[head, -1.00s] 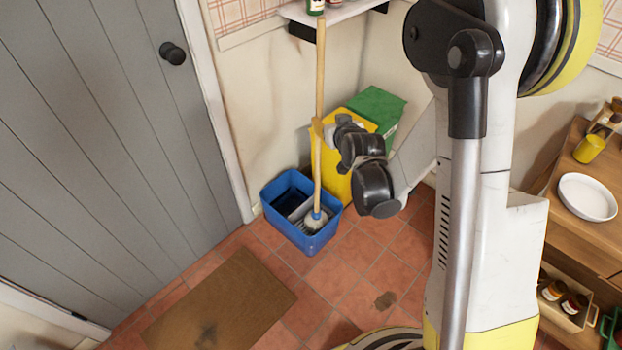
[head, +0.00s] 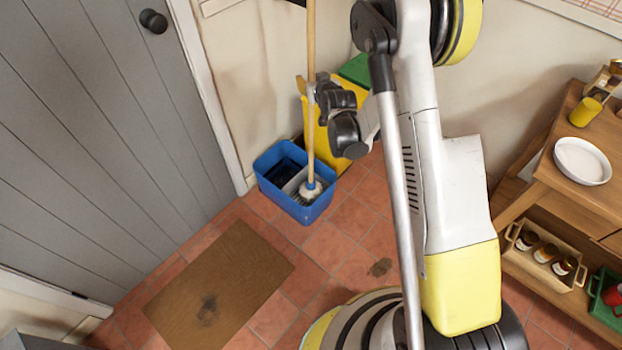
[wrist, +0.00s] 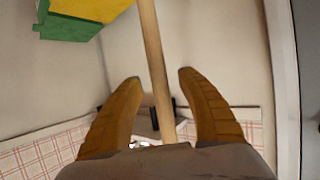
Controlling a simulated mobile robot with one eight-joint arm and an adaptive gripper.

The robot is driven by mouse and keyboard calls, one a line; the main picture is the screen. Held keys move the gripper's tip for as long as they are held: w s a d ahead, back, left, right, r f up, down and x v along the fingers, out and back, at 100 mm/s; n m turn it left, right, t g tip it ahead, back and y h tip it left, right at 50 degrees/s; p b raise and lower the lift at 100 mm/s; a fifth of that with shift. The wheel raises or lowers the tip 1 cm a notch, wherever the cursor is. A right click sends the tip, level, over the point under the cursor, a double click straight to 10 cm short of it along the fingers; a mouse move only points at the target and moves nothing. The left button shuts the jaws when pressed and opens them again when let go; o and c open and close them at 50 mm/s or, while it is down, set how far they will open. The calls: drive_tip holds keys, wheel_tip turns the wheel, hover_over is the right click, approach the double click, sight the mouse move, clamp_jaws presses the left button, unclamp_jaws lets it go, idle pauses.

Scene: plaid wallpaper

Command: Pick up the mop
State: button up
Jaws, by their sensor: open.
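The mop (head: 310,130) stands upright in a blue bucket (head: 306,216), its white head at the bottom inside the bucket and its wooden handle rising past the top of the head view. My gripper (head: 309,88) is beside the upper part of the handle, at the handle's height in the head view. In the wrist view my gripper (wrist: 157,90) is open, with its two tan fingers apart. The mop handle (wrist: 153,60) runs between the fingers, with a gap on each side.
A yellow bin (head: 320,150) and a green bin (head: 355,69) stand behind the bucket by the wall. A grey door (head: 80,130) is at left. A brown mat (head: 220,285) lies on the tiles. A wooden shelf unit (head: 530,212) with a white plate (head: 582,160) is at right.

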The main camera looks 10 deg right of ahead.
drive_tip(key=shift+w, duration=0.25)
clamp_jaws()
